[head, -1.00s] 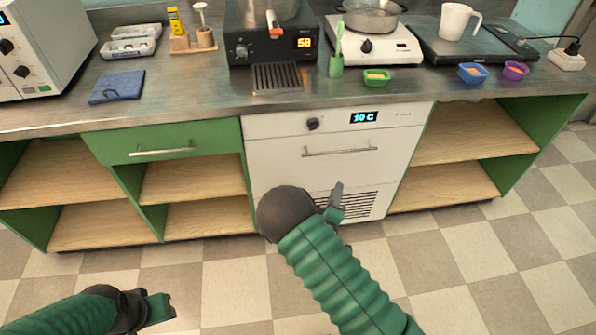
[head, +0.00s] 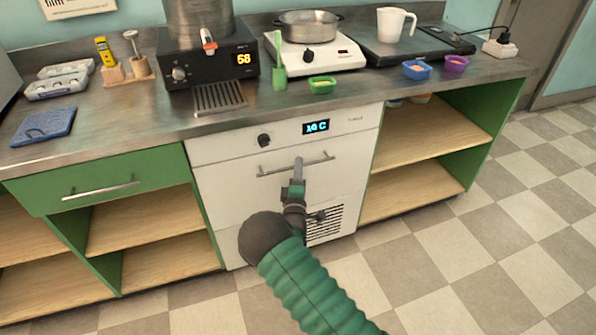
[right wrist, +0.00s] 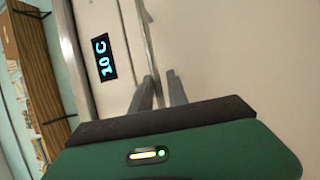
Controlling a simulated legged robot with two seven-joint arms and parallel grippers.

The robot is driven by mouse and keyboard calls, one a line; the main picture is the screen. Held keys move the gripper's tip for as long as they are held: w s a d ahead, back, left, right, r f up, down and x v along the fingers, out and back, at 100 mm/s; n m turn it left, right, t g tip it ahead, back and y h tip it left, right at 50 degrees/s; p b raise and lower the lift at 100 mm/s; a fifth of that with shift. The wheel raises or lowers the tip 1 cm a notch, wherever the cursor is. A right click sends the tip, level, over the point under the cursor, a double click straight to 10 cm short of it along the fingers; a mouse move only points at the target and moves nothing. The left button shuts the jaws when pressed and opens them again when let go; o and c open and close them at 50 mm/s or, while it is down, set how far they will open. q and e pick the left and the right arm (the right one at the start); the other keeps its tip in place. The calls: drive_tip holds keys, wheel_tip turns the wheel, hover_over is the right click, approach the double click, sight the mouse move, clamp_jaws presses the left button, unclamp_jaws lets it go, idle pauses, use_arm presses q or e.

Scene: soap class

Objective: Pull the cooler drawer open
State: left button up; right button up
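The cooler (head: 280,190) is a white unit under the counter with a blue "10 C" display (head: 316,127) and a knob. Its front is shut flush, with a horizontal metal bar handle (head: 270,172) across the upper part. My right gripper (head: 298,163) is at the middle of this handle. In the right wrist view the fingers (right wrist: 160,92) are apart, and the handle (right wrist: 149,45) runs down toward the gap between them. Whether they touch the bar I cannot tell. My left gripper is out of view.
A green drawer (head: 100,180) with its own handle is left of the cooler, and open wooden shelves (head: 430,140) are on the right. The counter above holds a hot plate (head: 315,52), a black device (head: 205,65) and small bowls. The tiled floor in front is clear.

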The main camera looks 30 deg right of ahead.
drive_tip(key=shift+w+d, duration=0.15)
drive_tip(key=shift+w, duration=0.1)
drive_tip(key=shift+r, duration=0.15)
drive_tip(key=shift+c, duration=0.3)
clamp_jaws()
drive_tip(key=shift+s, duration=0.1)
idle(0.8)
